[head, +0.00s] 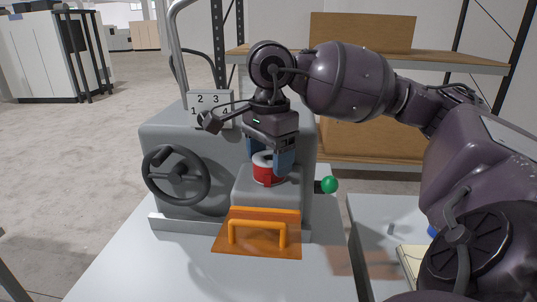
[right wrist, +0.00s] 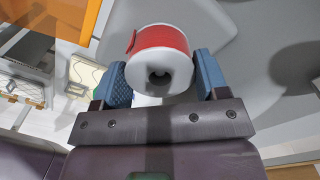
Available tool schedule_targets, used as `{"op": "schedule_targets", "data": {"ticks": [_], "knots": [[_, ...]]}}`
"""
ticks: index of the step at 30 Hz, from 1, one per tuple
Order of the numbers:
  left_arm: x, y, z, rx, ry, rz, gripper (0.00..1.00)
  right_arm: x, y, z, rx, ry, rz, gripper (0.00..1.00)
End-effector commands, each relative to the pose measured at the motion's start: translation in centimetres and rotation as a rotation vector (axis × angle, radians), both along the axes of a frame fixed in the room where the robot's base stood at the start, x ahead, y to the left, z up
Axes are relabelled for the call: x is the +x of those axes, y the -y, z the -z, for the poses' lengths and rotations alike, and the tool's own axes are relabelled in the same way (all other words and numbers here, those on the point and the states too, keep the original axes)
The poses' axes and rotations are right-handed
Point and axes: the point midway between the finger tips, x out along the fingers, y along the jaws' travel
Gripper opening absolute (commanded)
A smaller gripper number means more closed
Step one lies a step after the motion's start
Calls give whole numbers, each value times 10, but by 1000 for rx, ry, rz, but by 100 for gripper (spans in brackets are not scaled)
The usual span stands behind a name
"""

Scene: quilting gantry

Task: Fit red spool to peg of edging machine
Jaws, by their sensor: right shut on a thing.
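The edging machine (head: 225,155) is a grey body with a handwheel (head: 177,176) on its left face, standing on a pale table. My right gripper (head: 269,162) is shut on the red spool (head: 268,177), which has white ends and is upright at the top of the machine's lower front block (head: 262,195). In the right wrist view the spool (right wrist: 160,62) sits between the blue fingers (right wrist: 163,80), its white end and centre hole facing the camera. The peg is hidden; I cannot tell whether the spool is around it. My left gripper is not in view.
A green knob (head: 329,185) sticks out on the right. A numbered plate (head: 210,104) stands on top of the machine. The table front (head: 150,275) is clear. Shelving (head: 370,60) stands behind.

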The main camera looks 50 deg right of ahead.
Motion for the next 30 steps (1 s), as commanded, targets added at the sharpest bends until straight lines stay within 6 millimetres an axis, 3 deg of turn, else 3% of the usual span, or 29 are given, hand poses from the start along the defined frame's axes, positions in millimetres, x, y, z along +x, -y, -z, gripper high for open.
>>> {"op": "schedule_targets", "data": {"ticks": [1, 6, 18, 30], "knots": [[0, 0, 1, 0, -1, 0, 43, 0, 0, 1, 0, 0, 0, 70], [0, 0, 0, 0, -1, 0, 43, 0, 0, 0, 0, 1, 0, 96], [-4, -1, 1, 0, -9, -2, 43, 0, 0, -2, 1, 1, 0, 97], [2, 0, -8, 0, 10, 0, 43, 1, 0, -69, 0, 6, 0, 97]]}}
